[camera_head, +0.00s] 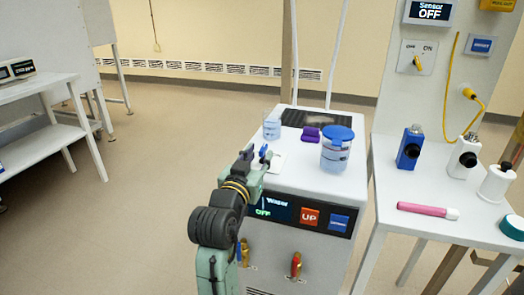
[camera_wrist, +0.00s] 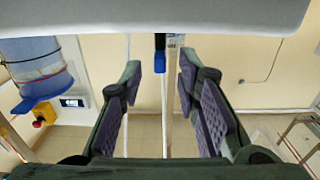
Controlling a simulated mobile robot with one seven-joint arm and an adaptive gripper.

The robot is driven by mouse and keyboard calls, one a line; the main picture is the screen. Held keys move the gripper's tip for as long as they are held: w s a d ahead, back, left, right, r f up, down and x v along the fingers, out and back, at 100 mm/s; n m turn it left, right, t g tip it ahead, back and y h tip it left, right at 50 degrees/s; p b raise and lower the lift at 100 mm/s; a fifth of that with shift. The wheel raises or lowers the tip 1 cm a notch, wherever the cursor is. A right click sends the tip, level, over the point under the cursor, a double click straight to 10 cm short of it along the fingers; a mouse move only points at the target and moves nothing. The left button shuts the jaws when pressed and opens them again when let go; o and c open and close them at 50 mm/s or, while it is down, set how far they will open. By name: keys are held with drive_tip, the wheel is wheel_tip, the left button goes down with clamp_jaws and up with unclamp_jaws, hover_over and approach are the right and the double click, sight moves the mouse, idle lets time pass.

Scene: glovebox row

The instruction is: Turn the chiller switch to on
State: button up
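The white chiller cabinet (camera_head: 300,180) stands in the middle of the head view. Its front display (camera_head: 268,208) seems to read Water OFF. A small white plate (camera_head: 278,161) lies on its top, partly hidden by my gripper. My gripper (camera_head: 262,152) is open over the front left of the top. In the wrist view, where the scene looks upside down, a black piece with a blue tip (camera_wrist: 160,62) shows in the gap between the fingers (camera_wrist: 159,85), touching neither. It looks like the switch lever, but its setting cannot be told.
A blue-lidded jar (camera_head: 337,150), a small beaker (camera_head: 272,127) and a purple block (camera_head: 309,134) stand on the cabinet top. A table (camera_head: 388,192) with bottles and a wall panel with a yellow switch (camera_head: 417,63) are at right. Floor at left is clear.

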drive_tip(key=v, duration=0.8)
